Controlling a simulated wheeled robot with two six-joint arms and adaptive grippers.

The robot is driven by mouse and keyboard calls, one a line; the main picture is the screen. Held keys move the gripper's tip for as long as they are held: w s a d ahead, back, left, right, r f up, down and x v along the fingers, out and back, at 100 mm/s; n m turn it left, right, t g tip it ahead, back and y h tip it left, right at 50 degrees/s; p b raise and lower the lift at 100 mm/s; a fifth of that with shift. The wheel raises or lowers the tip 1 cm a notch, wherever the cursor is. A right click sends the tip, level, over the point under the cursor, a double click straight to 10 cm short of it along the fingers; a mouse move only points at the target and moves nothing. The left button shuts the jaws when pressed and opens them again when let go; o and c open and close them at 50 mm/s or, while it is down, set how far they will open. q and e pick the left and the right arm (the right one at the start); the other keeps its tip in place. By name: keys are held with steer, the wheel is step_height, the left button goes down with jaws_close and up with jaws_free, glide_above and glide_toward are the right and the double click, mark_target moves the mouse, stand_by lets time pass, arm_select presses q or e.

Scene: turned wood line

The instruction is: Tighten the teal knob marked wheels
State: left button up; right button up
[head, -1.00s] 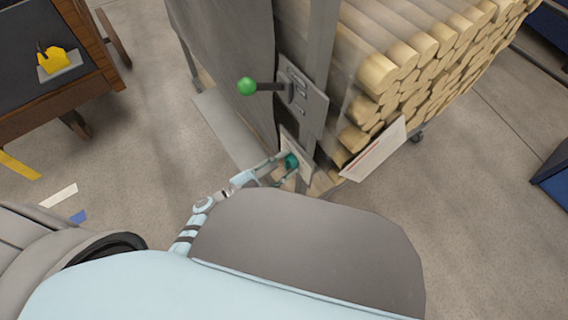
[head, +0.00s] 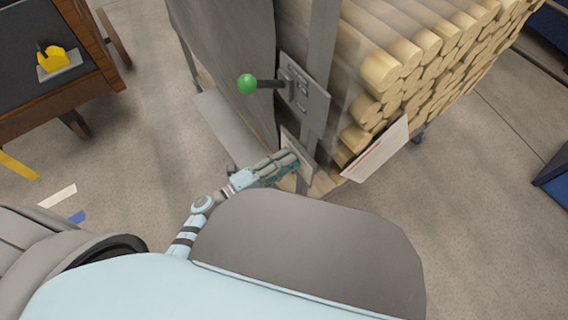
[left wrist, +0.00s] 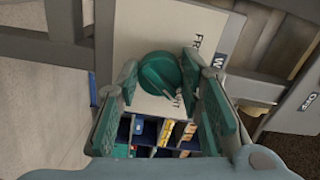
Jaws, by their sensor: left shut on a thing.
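The teal knob (left wrist: 158,73) sits on a pale plate (left wrist: 185,30) with partly legible dark lettering, beginning "FR", and a blue label beginning "W". My left gripper (left wrist: 161,70) is shut on the knob, one finger on each side of it in the left wrist view. In the head view, my left gripper (head: 284,165) is at the low plate (head: 296,148) on the rack's post and hides most of the knob. My right gripper is not in view.
Above the plate, a green-balled lever (head: 247,84) sticks out from a grey plate (head: 305,92). A rack of round wood lengths (head: 400,65) stands behind, with a white sign (head: 376,150). A workbench (head: 60,100) is at left.

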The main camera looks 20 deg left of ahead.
arm_select(q)
steer(key=shift+m, duration=0.5)
steer(key=o, duration=1.2)
steer(key=shift+c, duration=0.2)
steer(key=v, duration=1.2)
